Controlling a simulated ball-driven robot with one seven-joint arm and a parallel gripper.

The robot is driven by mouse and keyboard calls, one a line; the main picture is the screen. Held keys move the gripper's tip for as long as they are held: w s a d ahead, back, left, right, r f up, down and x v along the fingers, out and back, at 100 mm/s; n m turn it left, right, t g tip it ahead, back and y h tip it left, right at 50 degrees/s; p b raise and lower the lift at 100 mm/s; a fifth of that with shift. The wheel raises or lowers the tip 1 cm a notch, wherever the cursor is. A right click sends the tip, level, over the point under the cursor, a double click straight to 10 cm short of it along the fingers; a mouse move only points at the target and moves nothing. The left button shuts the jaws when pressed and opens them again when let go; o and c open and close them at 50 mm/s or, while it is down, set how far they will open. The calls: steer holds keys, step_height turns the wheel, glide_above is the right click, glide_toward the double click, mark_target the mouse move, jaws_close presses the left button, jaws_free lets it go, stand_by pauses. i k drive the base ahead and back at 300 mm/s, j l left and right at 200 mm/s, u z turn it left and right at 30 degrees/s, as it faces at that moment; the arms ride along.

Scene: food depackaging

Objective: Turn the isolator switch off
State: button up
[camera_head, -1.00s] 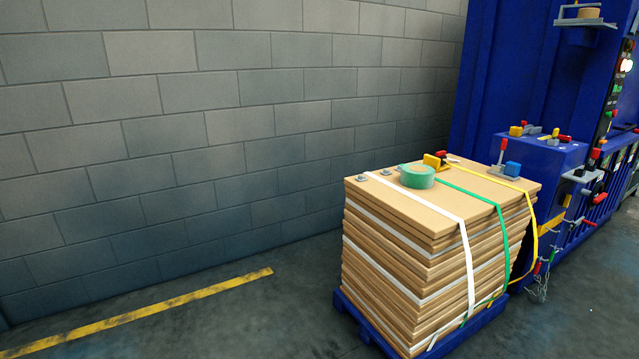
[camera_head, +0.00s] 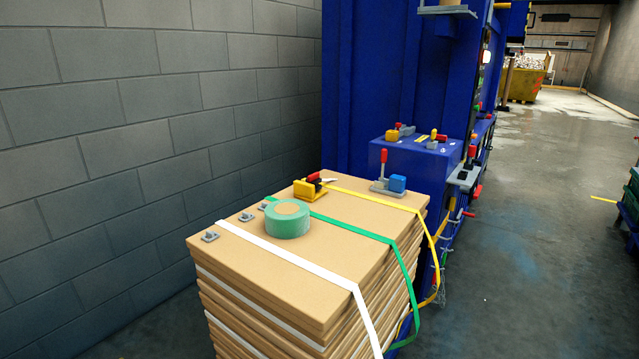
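A tall blue machine (camera_head: 358,80) stands beyond the cardboard stack, against the block wall. Its right edge carries a narrow strip of controls (camera_head: 484,75) seen almost edge-on, with a light and small coloured parts. A red-handled part (camera_head: 470,152) on a grey bracket juts from the machine's side. I cannot tell which of these, if any, is the isolator switch. My gripper is not in view.
A strapped cardboard stack (camera_head: 330,245) fills the near middle, bearing a green tape roll (camera_head: 287,220), a yellow tool (camera_head: 310,189) and a red-handled clamp (camera_head: 384,172). Open floor (camera_head: 540,240) lies to the right. A yellow skip (camera_head: 525,85) stands far back.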

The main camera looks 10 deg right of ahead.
mark_target(450, 204)
steer(key=i+l+z, duration=0.2)
steer(key=i+z, duration=0.3)
steer(key=i+l+z, duration=0.1)
steer(key=i+z, duration=0.65)
steer(key=z, duration=0.2)
steer(key=i+l+u, duration=0.15)
steer(key=i, duration=1.7)
steer(key=i+j+z, duration=0.15)
steer(key=i, duration=0.25)
steer(key=i+l, duration=0.05)
